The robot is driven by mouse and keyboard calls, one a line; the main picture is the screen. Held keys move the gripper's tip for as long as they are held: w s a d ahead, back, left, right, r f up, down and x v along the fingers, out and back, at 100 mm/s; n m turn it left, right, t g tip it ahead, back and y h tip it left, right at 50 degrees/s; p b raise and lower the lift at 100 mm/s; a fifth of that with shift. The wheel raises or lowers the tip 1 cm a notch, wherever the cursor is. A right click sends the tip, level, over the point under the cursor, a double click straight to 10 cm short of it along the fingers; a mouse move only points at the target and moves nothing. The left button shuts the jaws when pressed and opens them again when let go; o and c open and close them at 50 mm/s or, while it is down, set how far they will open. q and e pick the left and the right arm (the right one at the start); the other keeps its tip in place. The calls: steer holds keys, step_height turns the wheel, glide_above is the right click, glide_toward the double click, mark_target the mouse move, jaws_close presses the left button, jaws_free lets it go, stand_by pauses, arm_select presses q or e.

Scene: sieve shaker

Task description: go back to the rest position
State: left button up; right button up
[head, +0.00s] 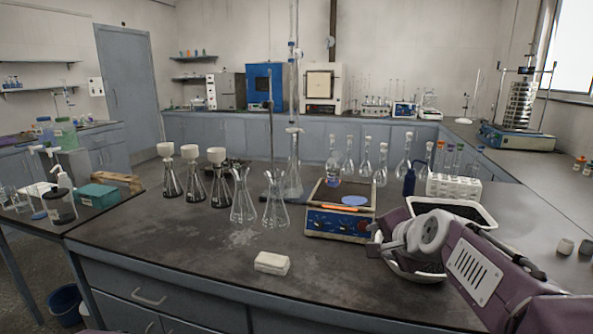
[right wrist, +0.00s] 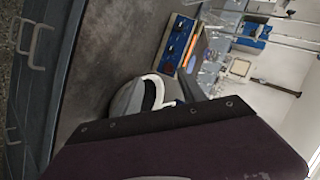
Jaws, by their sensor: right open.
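My right arm reaches in from the lower right in the head view. Its gripper (head: 376,246) is open, with nothing seen between its fingers, above the bench beside the blue balance (head: 338,224). It partly covers a white tray (head: 485,214) with dark contents behind it and a white basin (head: 418,277) below it. In the right wrist view my own purple arm housing fills the lower part, and the blue balance (right wrist: 178,42) shows beyond it. My left gripper is not in view. The sieve shaker (head: 518,130) with its stacked sieves stands on the far right bench.
Flasks with funnels (head: 194,180) and empty flasks (head: 243,200) stand left of the balance. A white block (head: 272,263) lies near the front edge. A tube rack (head: 453,188) and a blue bottle (head: 409,180) stand behind my right gripper. The bench's front left is clear.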

arm_select(q)
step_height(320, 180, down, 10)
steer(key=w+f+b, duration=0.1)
steer(key=b, duration=0.9)
arm_select(e)
steer(key=s+f+n+g, duration=0.35)
steer(key=s+f, duration=0.35)
steer(key=f, duration=0.6)
steer(key=s+a+f+n+g+h, duration=0.1)
steer(key=s+f+n+g, duration=0.2)
steer(key=s+f+n, duration=0.7)
steer(key=s+f+m+g, duration=0.1)
steer(key=s+f+g, duration=0.3)
steer(key=f, duration=1.3)
arm_select(q)
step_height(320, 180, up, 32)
steer(key=p, duration=3.1)
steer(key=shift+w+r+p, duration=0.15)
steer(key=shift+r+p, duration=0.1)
steer(key=shift+p, duration=0.15)
arm_select(e)
step_height(320, 180, up, 32)
steer(key=shift+s+a+r+t, duration=0.15)
steer(key=shift+s+r+t, duration=0.05)
steer(key=shift+s+t, duration=0.15)
